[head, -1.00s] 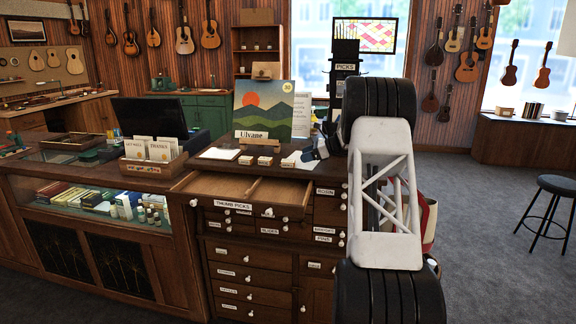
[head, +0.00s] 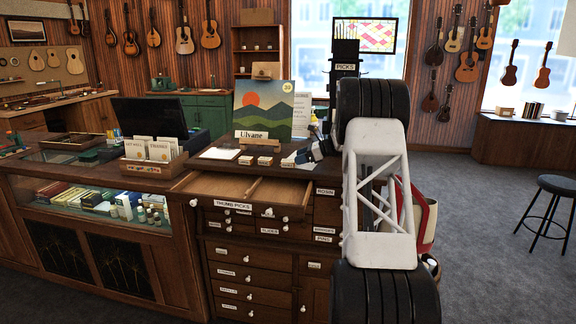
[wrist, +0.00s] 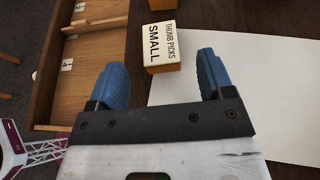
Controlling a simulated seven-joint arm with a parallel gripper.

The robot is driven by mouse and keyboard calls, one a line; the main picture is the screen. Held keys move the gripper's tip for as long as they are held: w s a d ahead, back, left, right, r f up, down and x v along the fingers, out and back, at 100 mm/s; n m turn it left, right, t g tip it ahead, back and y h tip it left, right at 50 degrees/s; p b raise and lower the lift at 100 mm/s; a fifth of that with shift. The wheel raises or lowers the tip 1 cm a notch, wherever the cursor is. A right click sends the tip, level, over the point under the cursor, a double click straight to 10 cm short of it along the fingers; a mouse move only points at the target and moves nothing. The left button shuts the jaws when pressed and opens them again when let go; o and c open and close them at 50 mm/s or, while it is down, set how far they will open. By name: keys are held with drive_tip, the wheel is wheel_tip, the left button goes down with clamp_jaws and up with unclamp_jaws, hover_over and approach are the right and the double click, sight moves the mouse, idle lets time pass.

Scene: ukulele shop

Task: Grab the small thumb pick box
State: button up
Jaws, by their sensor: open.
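The small thumb pick box (wrist: 162,46), with a cream top reading THUMB PICKS SMALL and a wooden-coloured side, sits on the dark counter in the wrist view. It lies just ahead of my gripper (wrist: 163,76), whose two blue fingertips are open, one to each side of its line, with nothing between them. In the head view the box nearest my gripper (head: 305,157) is the rightmost of three small boxes (head: 288,162); its label is too small to read there. My arm hides part of the counter's right end.
Another box (wrist: 162,4) stands just beyond. An open divided drawer (wrist: 68,60) lies left of the box, below the counter top. A white sheet (wrist: 250,90) lies to the right and under my gripper. The Ulvane picture (head: 265,108) stands behind the boxes.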

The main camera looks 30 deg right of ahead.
sight(289, 161)
drive_tip(key=shift+a, duration=0.1)
drive_tip(key=shift+x, duration=2.5)
drive_tip(key=shift+f, duration=0.15)
drive_tip(key=shift+c, duration=0.4)
drive_tip(key=c, duration=0.9)
drive_tip(key=shift+r, duration=1.75)
drive_tip(key=s+a, duration=0.3)
drive_tip(key=s, duration=0.4)
drive_tip(key=s+a+r, duration=0.1)
drive_tip(key=s+a, duration=0.3)
drive_tip(key=s, duration=0.3)
drive_tip(key=shift+r, duration=0.25)
drive_tip(key=shift+s+a, duration=0.1)
drive_tip(key=shift+s, duration=0.05)
